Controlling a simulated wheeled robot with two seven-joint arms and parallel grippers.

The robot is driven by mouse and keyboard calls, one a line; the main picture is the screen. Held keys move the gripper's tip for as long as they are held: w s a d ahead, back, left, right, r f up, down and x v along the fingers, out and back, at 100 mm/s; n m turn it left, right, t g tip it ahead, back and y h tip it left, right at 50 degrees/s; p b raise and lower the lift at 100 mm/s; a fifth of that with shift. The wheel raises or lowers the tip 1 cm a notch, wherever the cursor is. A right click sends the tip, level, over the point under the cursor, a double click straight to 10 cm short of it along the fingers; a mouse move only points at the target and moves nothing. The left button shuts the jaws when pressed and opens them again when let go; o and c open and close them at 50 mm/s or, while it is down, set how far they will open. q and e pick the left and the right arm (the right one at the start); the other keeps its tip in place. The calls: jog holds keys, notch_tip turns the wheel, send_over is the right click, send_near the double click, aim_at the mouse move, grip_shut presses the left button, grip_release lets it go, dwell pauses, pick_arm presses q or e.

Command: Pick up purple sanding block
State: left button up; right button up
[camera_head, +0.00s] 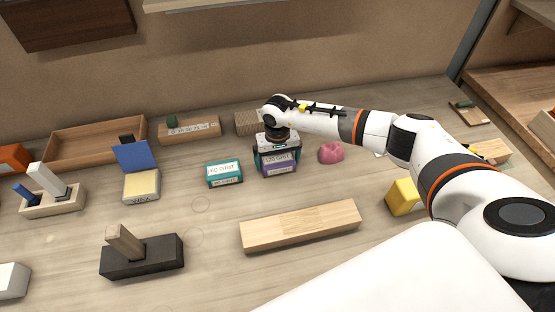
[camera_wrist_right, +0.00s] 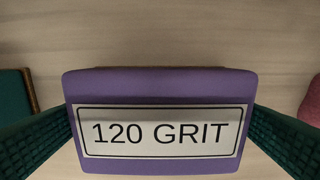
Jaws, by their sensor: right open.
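The purple sanding block (camera_head: 279,168) sits on the wooden table near the middle, with a white "120 GRIT" label. In the right wrist view the block (camera_wrist_right: 160,88) fills the centre, seen from above. My right gripper (camera_head: 277,158) is directly over it, pointing down. Its two green padded fingers (camera_wrist_right: 160,140) are open, one on each side of the block. The fingers look very near the block's sides; I cannot tell whether they touch. My left gripper is not in view.
A teal grit block (camera_head: 224,173) stands just left and a pink lump (camera_head: 331,152) just right. A long pale wooden block (camera_head: 300,226) lies in front. Wooden trays (camera_head: 98,146) line the back. A yellow block (camera_head: 402,197) lies under my right arm.

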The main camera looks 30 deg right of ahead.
aim_at(277, 158)
jog(key=shift+c, duration=0.3)
jog(key=c, duration=0.7)
jog(key=shift+c, duration=0.2)
notch_tip(277, 158, up, 9)
jog(key=b, duration=0.3)
jog(key=shift+r, duration=0.55)
jog(key=o, duration=0.4)
jog(key=shift+c, duration=1)
